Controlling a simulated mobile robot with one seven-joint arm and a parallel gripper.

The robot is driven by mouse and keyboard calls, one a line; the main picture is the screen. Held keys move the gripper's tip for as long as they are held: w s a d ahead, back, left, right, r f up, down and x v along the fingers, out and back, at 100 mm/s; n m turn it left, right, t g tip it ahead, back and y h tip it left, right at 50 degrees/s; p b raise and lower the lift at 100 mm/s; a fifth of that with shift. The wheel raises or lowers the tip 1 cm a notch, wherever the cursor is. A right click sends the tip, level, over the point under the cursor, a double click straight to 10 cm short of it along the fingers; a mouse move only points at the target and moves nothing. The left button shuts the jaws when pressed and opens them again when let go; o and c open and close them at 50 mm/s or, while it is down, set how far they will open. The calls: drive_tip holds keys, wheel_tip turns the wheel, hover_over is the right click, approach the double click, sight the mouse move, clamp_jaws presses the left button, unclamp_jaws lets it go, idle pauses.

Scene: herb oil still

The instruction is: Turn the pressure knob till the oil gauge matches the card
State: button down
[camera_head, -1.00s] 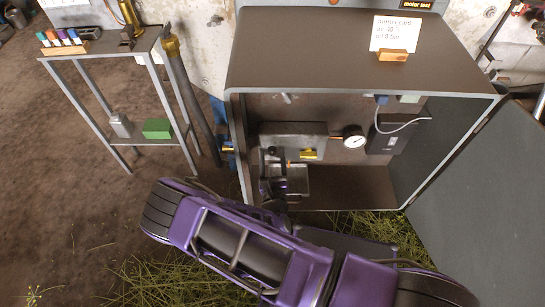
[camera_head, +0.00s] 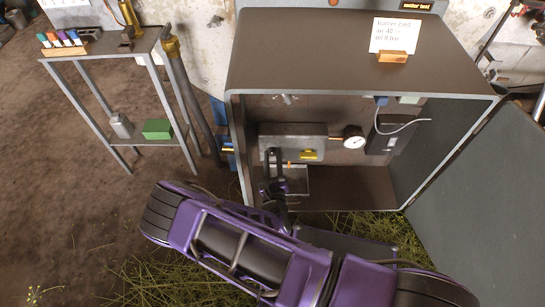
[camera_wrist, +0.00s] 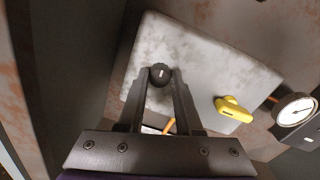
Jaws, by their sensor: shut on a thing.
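My gripper (camera_wrist: 160,80) is shut on a small black knob (camera_wrist: 160,74) with a short pale mark, on the face of a worn grey box (camera_wrist: 195,60). In the head view my gripper (camera_head: 272,155) reaches into the open cabinet at the left part of this box (camera_head: 292,130); the knob is hidden there. A round white gauge (camera_head: 354,142) sits on a brass pipe right of the box, and also shows in the wrist view (camera_wrist: 296,110); its reading is too small to tell. The white card (camera_head: 394,34) stands on the cabinet top; its lower line seems to read "oil 8 bar".
A yellow lever (camera_wrist: 232,108) sits on the box right of the knob. A dark unit (camera_head: 390,134) with a pale cable is on the cabinet's back wall. The cabinet door (camera_head: 480,190) stands open at right.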

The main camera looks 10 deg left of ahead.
drive_tip(key=n+p, duration=0.1)
drive_tip(key=n, duration=0.6)
drive_tip(key=shift+n, duration=0.3)
drive_tip(key=n, duration=0.6)
drive_tip(key=shift+a+n+g+h+p, duration=0.1)
drive_tip(key=shift+n+g+h+p, duration=0.2)
drive_tip(key=shift+h, duration=0.1)
drive_tip(key=c, duration=0.6)
unclamp_jaws()
drive_tip(key=p+v, duration=0.1)
drive_tip(key=v, duration=1.6)
drive_tip(key=shift+s+f, duration=0.1)
drive_tip(key=shift+s, duration=0.15)
